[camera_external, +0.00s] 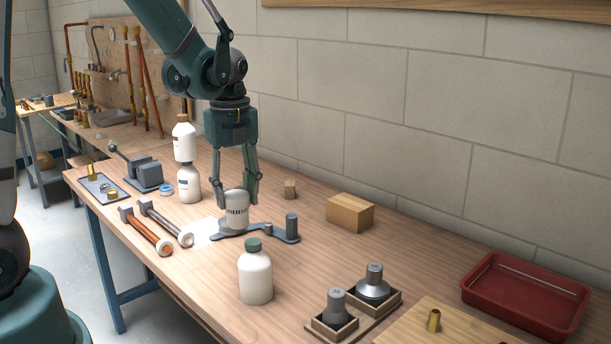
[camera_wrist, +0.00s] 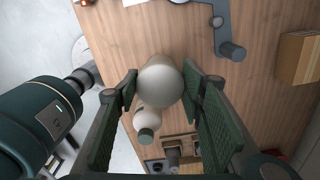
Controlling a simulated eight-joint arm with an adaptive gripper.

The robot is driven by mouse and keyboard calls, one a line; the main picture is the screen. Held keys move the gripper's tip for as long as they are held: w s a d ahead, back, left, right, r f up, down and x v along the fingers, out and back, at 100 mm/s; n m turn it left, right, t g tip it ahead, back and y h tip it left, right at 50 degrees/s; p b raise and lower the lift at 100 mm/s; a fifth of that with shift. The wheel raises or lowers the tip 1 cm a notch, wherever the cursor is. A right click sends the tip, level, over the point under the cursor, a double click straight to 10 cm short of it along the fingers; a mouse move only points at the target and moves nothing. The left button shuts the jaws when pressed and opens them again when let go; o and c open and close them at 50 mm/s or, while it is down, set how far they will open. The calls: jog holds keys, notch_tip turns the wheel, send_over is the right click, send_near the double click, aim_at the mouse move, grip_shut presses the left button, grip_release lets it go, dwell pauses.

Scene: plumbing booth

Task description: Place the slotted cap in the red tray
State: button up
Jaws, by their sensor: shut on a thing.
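The slotted cap (camera_external: 236,214) is a white, rounded piece with a row of dark slots around its side. My gripper (camera_external: 238,201) points straight down with its fingers shut on either side of the cap. In the wrist view the white dome of the cap (camera_wrist: 160,85) shows between the fingers of my gripper (camera_wrist: 161,92). The cap is at the left end of a flat blue-grey tool (camera_external: 262,230); I cannot tell whether it touches it. The red tray (camera_external: 525,296) lies empty at the far right of the bench.
A white bottle with a green cap (camera_external: 255,274) stands in front of my gripper. A wooden block (camera_external: 350,213), boxed metal weights (camera_external: 373,285) and a brass fitting (camera_external: 433,320) lie toward the tray.

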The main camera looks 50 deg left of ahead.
jog(key=w+d+r+m+p, duration=0.15)
jog(key=w+d+m, duration=0.35)
jog(key=w+d, duration=2.05)
jog(key=w+d+m, duration=0.1)
jog(key=w+d, duration=0.3)
jog(key=d, duration=1.3)
jog(key=w+d+f+m, duration=0.1)
jog(key=w+d, duration=0.3)
jog(key=d, duration=1.3)
jog(key=shift+d+f+m, duration=0.15)
jog(key=shift+d+m, duration=0.25)
jog(key=shift+m, duration=0.4)
jog(key=shift+f, duration=0.1)
notch_tip(320, 180, down, 6)
jog(key=shift+p, duration=0.45)
jog(key=shift+f, duration=0.15)
jog(key=shift+f, duration=1.75)
